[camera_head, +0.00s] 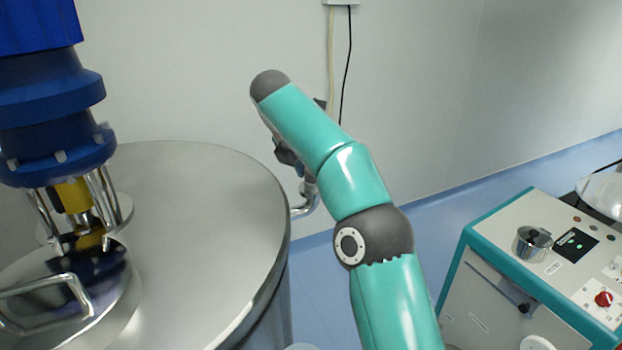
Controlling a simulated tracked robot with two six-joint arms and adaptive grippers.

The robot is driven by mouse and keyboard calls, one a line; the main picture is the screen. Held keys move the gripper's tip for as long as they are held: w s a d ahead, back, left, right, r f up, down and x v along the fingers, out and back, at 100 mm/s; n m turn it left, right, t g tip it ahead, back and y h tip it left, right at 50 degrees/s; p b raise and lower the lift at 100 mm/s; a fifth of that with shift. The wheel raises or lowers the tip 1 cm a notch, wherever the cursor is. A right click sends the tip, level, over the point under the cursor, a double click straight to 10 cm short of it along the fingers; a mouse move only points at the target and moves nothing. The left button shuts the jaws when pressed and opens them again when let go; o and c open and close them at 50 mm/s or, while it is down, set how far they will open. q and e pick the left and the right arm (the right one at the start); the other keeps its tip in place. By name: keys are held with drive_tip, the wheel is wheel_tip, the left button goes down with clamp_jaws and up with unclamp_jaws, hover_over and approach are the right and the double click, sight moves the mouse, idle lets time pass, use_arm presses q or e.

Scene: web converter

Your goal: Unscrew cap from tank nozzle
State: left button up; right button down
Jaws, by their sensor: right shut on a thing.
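The large steel tank (205,200) stands at the left. Its bent metal nozzle (304,204) sticks out from the right side and turns upward. My right arm reaches up across the middle and its wrist folds back down behind it. The dark right gripper (297,168) is mostly hidden behind my arm, right at the upper end of the nozzle. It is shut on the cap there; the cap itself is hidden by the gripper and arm. I cannot tell how far the cap is turned. My left gripper is not in view.
A blue motor (52,110) on a metal frame stands on the tank lid, with a bent handle (45,288) in front. A white and teal machine (540,270) with a small metal pot (532,243) stands at the right. Blue floor lies between. The wall is behind.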

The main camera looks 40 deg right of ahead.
drive_tip(key=shift+s+d+f+n+t+b, duration=0.1)
drive_tip(key=shift+s+n+t+b, duration=0.1)
drive_tip(key=shift+n, duration=0.3)
drive_tip(key=shift+s+n+t+b, duration=0.1)
drive_tip(key=shift+n+t+b, duration=0.1)
drive_tip(key=shift+n, duration=0.3)
drive_tip(key=shift+n+t, duration=0.3)
drive_tip(key=shift+n, duration=0.1)
drive_tip(key=shift+w+y, duration=0.1)
drive_tip(key=shift+y, duration=0.2)
drive_tip(key=n, duration=0.1)
drive_tip(key=n+t, duration=0.1)
drive_tip(key=n, duration=0.1)
drive_tip(key=shift+s+d+y, duration=0.15)
drive_tip(key=shift+s+y, duration=0.15)
drive_tip(key=shift+y, duration=0.1)
drive_tip(key=shift+n+p, duration=0.3)
drive_tip(key=shift+n, duration=0.4)
drive_tip(key=c, duration=0.7)
unclamp_jaws()
drive_tip(key=shift+c, duration=0.2)
